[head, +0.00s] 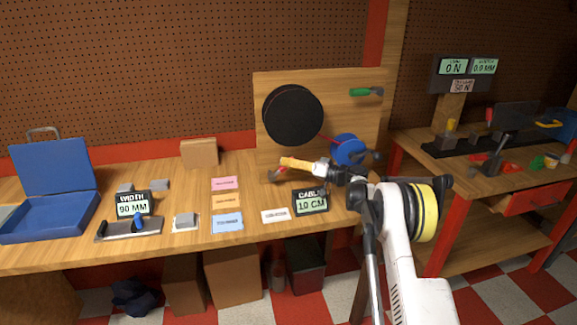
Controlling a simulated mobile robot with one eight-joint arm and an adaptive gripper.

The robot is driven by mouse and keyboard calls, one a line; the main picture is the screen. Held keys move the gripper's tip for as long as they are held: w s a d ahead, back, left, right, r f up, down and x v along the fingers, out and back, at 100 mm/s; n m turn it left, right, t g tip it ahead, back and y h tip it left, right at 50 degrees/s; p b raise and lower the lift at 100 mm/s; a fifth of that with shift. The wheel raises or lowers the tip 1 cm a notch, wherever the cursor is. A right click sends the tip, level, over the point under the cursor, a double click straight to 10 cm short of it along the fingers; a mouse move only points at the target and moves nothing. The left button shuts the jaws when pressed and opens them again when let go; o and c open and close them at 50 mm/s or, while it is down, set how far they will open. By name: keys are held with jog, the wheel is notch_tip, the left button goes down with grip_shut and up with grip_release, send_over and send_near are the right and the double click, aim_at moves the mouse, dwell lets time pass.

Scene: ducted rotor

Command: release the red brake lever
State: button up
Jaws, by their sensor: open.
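The task's lever is hard to make out. A small grey and red piece (278,173), perhaps the red brake lever, sits at the bench near the foot of the wooden board, below the black disc (292,115). An orange-yellow bar (299,163) lies just right of it. My gripper (325,169), dark and silver, reaches in from the right. It is open, small and partly merged with the bar, and I cannot tell whether it touches anything. A red line runs from the disc to a blue drum (346,149), partly behind my arm.
A green handle (364,92) is on the upper right of the board (335,85). A "CABLE 10 CM" display (310,202) stands close below my gripper. Coloured cards (227,223) and a blue case (50,190) are left. A second bench (430,155) stands right.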

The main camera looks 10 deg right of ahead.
jog(key=v, duration=1.2)
